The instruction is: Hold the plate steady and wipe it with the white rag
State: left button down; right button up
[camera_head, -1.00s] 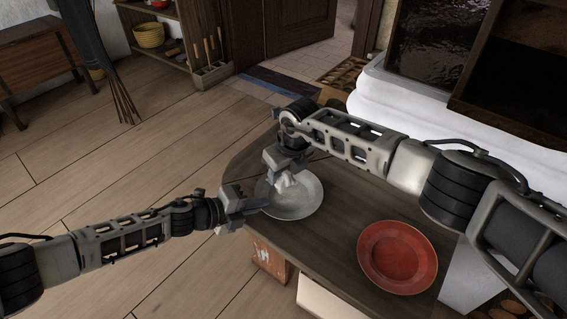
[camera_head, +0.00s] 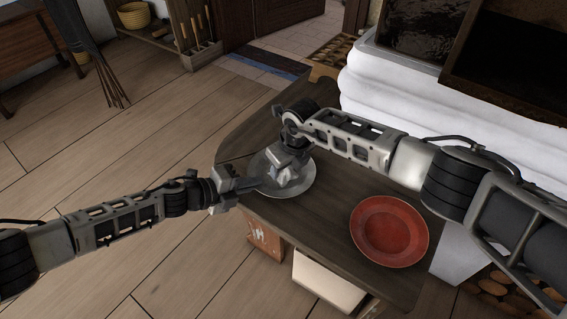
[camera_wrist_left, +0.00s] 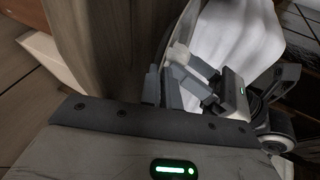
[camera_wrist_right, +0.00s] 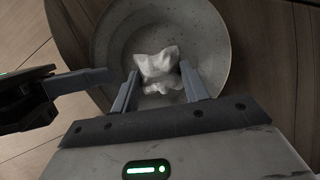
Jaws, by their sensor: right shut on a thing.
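A round grey plate (camera_head: 303,185) lies on the dark wooden table, partly hidden by my grippers. It fills much of the right wrist view (camera_wrist_right: 215,30). My right gripper (camera_head: 288,178) is over the plate and shut on the crumpled white rag (camera_wrist_right: 158,66), which is above or on the plate's middle; contact is unclear. My left gripper (camera_head: 251,185) is at the plate's left rim, and one finger shows beside the rim in the right wrist view (camera_wrist_right: 82,80). Its fingers look close together (camera_wrist_left: 162,85); whether they pinch the rim is unclear.
A red plate (camera_head: 390,231) lies on the table (camera_head: 330,205) right of the grey plate, below my right arm. White stove ledges (camera_head: 400,100) stand behind. The table's left edge is close to my left gripper.

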jog(key=shift+w+a, duration=0.35)
jog(key=shift+a, duration=0.2)
jog(key=shift+w+a, duration=0.35)
jog(key=shift+a, duration=0.2)
jog(key=shift+w, duration=0.25)
jog(key=shift+w+d, duration=0.1)
jog(key=shift+d, duration=0.05)
jog(key=shift+s+d, duration=0.6)
jog(key=shift+d, duration=0.2)
jog(key=shift+s+d, duration=0.55)
jog(key=shift+d, duration=0.2)
jog(key=shift+w+a+r, duration=0.1)
jog(key=shift+w+a, duration=0.45)
jog(key=shift+a, duration=0.3)
jog(key=shift+w+a, duration=0.55)
jog(key=shift+a, duration=0.25)
jog(key=shift+d+r, duration=0.1)
jog(key=shift+r, duration=3.9)
pick_arm(q)
jog(key=c, duration=1.6)
grip_release()
pick_arm(e)
jog(key=shift+s, duration=0.1)
pick_arm(q)
jog(key=shift+o, duration=0.2)
